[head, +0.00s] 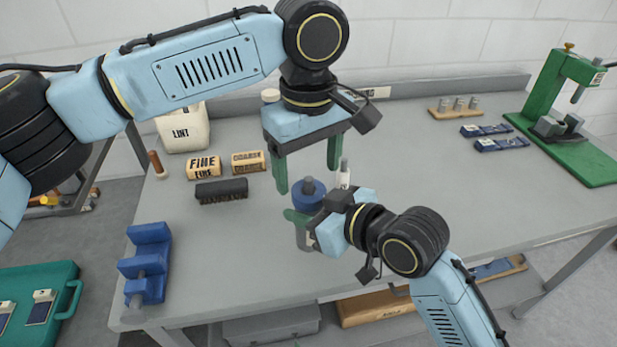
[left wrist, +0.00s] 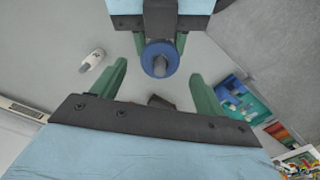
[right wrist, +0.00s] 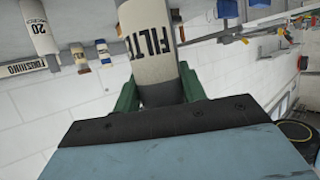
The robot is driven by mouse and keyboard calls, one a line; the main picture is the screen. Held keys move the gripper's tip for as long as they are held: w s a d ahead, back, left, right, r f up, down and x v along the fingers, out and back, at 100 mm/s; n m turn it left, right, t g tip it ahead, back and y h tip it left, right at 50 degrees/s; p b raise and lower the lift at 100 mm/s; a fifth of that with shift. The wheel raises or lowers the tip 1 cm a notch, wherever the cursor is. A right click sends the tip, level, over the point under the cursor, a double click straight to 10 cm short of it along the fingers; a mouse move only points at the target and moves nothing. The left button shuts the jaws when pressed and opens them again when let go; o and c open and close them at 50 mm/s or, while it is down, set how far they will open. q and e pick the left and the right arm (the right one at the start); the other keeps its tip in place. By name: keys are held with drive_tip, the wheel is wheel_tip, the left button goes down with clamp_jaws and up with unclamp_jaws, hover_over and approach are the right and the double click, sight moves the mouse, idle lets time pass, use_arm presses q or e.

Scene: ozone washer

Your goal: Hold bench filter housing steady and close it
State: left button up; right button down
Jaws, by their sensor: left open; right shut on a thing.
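The filter housing has a pale body lettered "FILT…" in the right wrist view (right wrist: 152,45), and a blue cap (head: 309,192) with a grey knob on top. My right gripper (head: 303,218) is shut around the housing body, just below the cap. My left gripper (head: 307,180) is open and points down over the cap, its fingers on either side. In the left wrist view the blue cap (left wrist: 150,50) lies between and beyond the open fingertips, with no contact visible. Whether the cap is fully seated cannot be seen.
A small white cylinder (head: 344,174) stands close behind the housing. A dark brush (head: 221,190), "FINE" block (head: 204,168) and lint container (head: 183,130) are to the left. A blue stand (head: 147,265) is at the front left. The bench's right middle is clear.

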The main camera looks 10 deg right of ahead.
sight(308, 178)
use_arm(q)
drive_tip(key=shift+r, duration=0.3)
drive_tip(key=shift+c, duration=0.3)
wheel_tip(308, 178, up, 4)
drive_tip(key=shift+f, duration=0.2)
drive_tip(key=shift+f, duration=0.15)
drive_tip(key=shift+f, duration=3.95)
drive_tip(key=shift+c, duration=0.4)
drive_tip(key=c, duration=0.9)
drive_tip(key=o, duration=1)
